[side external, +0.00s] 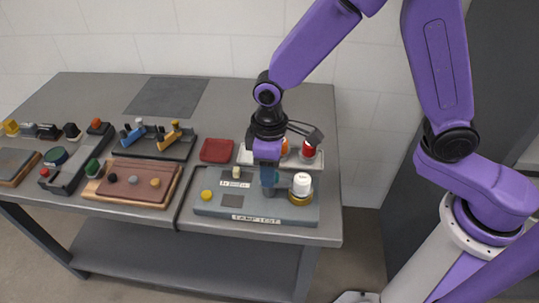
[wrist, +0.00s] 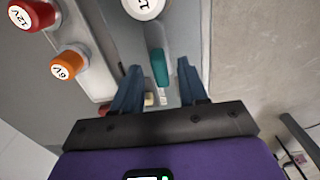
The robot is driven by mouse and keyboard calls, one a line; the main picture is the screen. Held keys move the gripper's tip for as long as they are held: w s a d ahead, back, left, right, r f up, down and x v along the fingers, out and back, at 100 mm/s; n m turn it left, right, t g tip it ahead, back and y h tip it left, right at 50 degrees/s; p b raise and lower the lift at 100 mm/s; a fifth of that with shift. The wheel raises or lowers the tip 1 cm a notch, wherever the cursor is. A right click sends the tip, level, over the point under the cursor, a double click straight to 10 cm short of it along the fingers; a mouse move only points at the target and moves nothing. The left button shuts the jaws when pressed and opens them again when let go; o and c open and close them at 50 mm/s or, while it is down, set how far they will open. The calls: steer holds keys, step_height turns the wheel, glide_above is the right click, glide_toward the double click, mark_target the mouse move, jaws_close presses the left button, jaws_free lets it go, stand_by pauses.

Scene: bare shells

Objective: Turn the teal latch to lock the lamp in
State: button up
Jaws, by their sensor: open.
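The teal latch (wrist: 159,68) shows in the wrist view between the fingers of my gripper (wrist: 158,85), apart from both. In the side external view only a small bit of teal (side external: 276,177) shows beside my gripper (side external: 268,188), which hides most of the latch. My gripper is open and points down at the lamp-test board (side external: 225,207). The white-topped lamp (side external: 302,184) stands upright in a brass-coloured ring (side external: 300,199) just right of my gripper. The lamp's white top (wrist: 146,6) is cut by the upper edge of the wrist view.
A white tray behind the board holds an orange lamp (wrist: 70,63) and a red lamp (wrist: 30,15). A red square dish (side external: 216,150) lies left of it. A brown board (side external: 133,183) and other fixtures fill the table's left side. The table's right edge is close.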

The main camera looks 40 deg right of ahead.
step_height(320, 180, up, 17)
steer(key=shift+r, duration=0.2)
stand_by(0.3)
steer(key=s+d+f+n, duration=0.2)
steer(key=s+d+f, duration=0.1)
steer(key=s+d, duration=0.6)
steer(key=s+d+f+n, duration=0.1)
steer(key=s+d+f, duration=0.3)
steer(key=s+d, duration=0.5)
steer(key=shift+s+d+f+n, duration=0.15)
steer(key=shift+s+d+n, duration=0.2)
steer(key=shift+s, duration=0.8)
